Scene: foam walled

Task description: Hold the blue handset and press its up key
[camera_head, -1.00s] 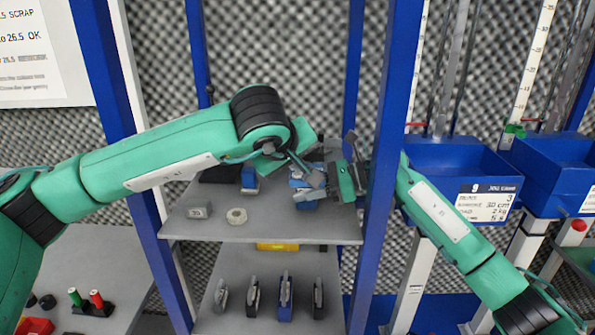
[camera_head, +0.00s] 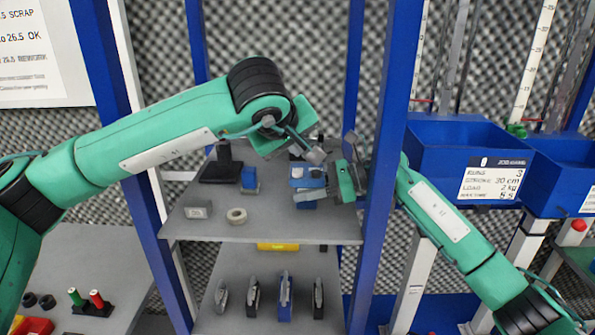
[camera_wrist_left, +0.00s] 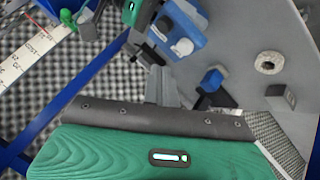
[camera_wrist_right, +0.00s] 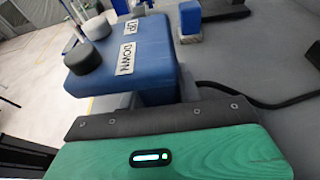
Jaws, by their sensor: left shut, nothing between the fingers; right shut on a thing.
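The blue handset (camera_head: 308,182) is over the upper shelf, held by my right gripper (camera_head: 312,196), which is shut on it from the right. The up key (camera_wrist_right: 97,27) is the farther one, the down key (camera_wrist_right: 82,59) the nearer. My left gripper (camera_head: 319,157) is shut and empty, just above the handset and apart from it in the head view. The left wrist view shows its fingers (camera_wrist_left: 158,88) short of the handset (camera_wrist_left: 180,30).
On the upper shelf (camera_head: 270,229) stand a grey block (camera_head: 198,207), a pale ring (camera_head: 236,215), a small blue block (camera_head: 249,180) and a black stand (camera_head: 222,170). Blue posts (camera_head: 381,150) flank the shelf. Several clamp-like tools stand on the lower shelf.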

